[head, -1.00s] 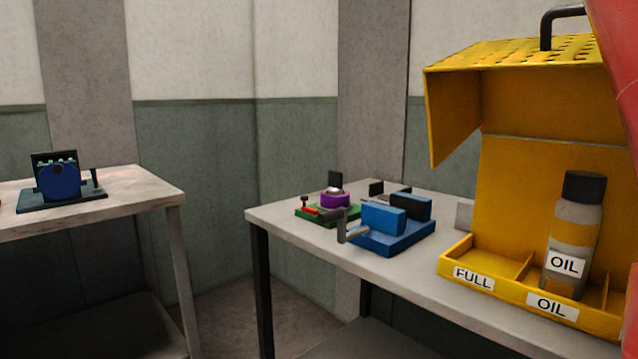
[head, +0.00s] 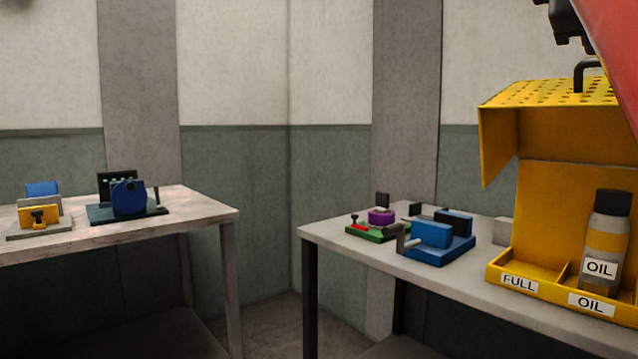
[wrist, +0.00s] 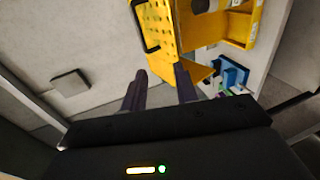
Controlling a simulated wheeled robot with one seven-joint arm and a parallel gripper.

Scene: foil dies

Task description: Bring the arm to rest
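My gripper (wrist: 160,74) shows in the wrist view with its two dark fingers apart and nothing held between them. In the head view, a dark part at the top right, beside my red arm link, seems to belong to my arm; the fingertips are not clear there. The yellow box (head: 565,215) with its perforated raised lid stands at the right in the head view. It also shows beyond the fingers in the wrist view (wrist: 195,40). An oil bottle (head: 605,240) with a black cap stands upright in its OIL compartment.
On the right table (head: 440,280) sit a blue device (head: 435,240) and a green device with a purple part (head: 380,222). The left table (head: 200,210) holds a dark blue device (head: 128,198) and a yellow-and-grey one (head: 40,218). A floor gap separates the tables.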

